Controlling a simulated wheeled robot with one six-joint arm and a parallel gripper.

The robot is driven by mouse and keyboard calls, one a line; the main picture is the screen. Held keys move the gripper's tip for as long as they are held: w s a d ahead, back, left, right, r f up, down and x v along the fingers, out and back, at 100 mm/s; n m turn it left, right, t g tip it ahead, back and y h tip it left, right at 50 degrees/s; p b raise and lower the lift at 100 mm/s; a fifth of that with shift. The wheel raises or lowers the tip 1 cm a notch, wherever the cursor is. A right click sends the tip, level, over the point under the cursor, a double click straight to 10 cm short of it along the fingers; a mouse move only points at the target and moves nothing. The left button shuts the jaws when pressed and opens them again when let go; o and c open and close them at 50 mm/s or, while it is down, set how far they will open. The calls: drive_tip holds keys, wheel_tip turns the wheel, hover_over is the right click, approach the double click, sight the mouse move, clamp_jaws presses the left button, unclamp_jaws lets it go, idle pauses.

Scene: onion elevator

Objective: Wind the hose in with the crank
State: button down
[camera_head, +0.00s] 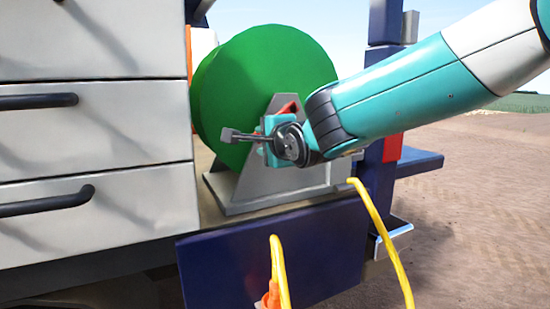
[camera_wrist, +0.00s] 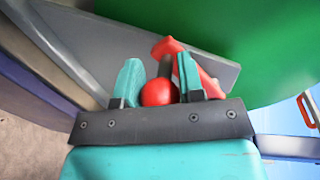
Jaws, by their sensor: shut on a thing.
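The hose reel (camera_head: 255,80) is a large green drum on a grey stand (camera_head: 250,190). Its green face also fills the upper right of the wrist view (camera_wrist: 280,50). The crank is red; a bit of its arm (camera_head: 289,107) shows above my gripper in the head view. My gripper (camera_wrist: 158,82) is shut on the crank's round red knob (camera_wrist: 158,93), with one teal finger on each side. The crank arm (camera_wrist: 205,75) runs behind the right finger. The yellow hose (camera_head: 383,235) comes out by the stand's right foot and hangs down over the edge.
White drawers with black handles (camera_head: 40,101) stand close on the left. A dark blue panel (camera_head: 275,258) is below the reel, with another yellow hose piece (camera_head: 279,265) and an orange end in front. A blue post (camera_head: 385,40) stands behind my arm. Open dirt ground lies right.

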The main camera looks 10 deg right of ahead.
wheel_tip(320, 180, up, 7)
drive_tip(key=a+m+y+b, duration=0.1)
drive_tip(key=m, duration=0.5)
drive_tip(key=shift+s+a+f+m+y, duration=0.15)
drive_tip(key=shift+s+a+m+y, duration=0.15)
drive_tip(key=shift+a+y, duration=0.1)
drive_tip(key=c, duration=0.7)
unclamp_jaws()
drive_tip(key=shift+c, duration=0.2)
